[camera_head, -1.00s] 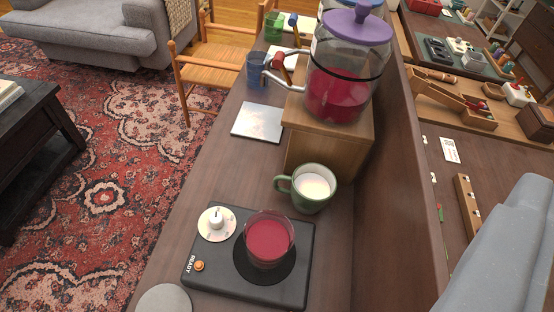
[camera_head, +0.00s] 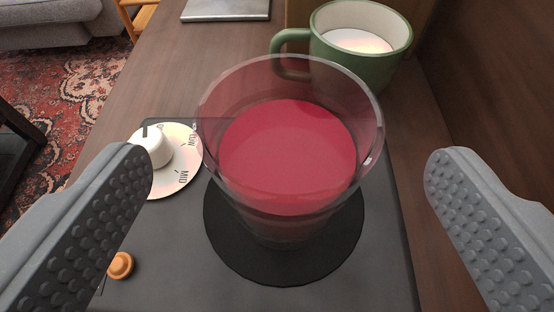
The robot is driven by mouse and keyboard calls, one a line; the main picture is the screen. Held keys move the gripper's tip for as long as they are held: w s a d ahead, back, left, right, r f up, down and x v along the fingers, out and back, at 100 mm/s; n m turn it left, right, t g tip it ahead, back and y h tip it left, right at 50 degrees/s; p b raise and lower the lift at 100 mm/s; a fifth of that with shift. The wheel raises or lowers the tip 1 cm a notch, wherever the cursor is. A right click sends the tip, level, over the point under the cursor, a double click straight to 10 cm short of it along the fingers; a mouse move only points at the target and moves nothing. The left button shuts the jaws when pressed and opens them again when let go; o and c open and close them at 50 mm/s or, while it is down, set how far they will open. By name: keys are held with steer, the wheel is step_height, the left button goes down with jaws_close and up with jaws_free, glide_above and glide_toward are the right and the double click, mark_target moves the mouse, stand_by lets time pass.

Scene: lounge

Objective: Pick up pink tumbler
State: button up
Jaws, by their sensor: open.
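The pink tumbler (camera_head: 288,160) is a clear, pink-tinted glass with red liquid in it. It stands upright on the round black pad of a dark warmer plate (camera_head: 370,270). My gripper (camera_head: 287,178) is open, with one grey ridged finger on each side of the tumbler. There is a gap between each finger and the glass, and neither finger touches it.
A green mug (camera_head: 385,62) of white liquid stands close behind the tumbler, to the right. The warmer's white dial (camera_head: 152,148) and orange button (camera_head: 121,265) are at the left. A wooden wall (camera_head: 500,90) rises at the right. A light square tile (camera_head: 226,9) lies at the back.

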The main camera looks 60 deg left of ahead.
mark_target(291, 85)
steer(key=shift+r+b+x, duration=0.2)
steer(key=shift+b+x, duration=0.75)
steer(key=shift+x, duration=1.6)
steer(key=shift+w, duration=0.1)
steer(key=shift+c, duration=0.4)
steer(key=c, duration=1.6)
steer(key=shift+c, duration=0.2)
steer(key=shift+r, duration=0.1)
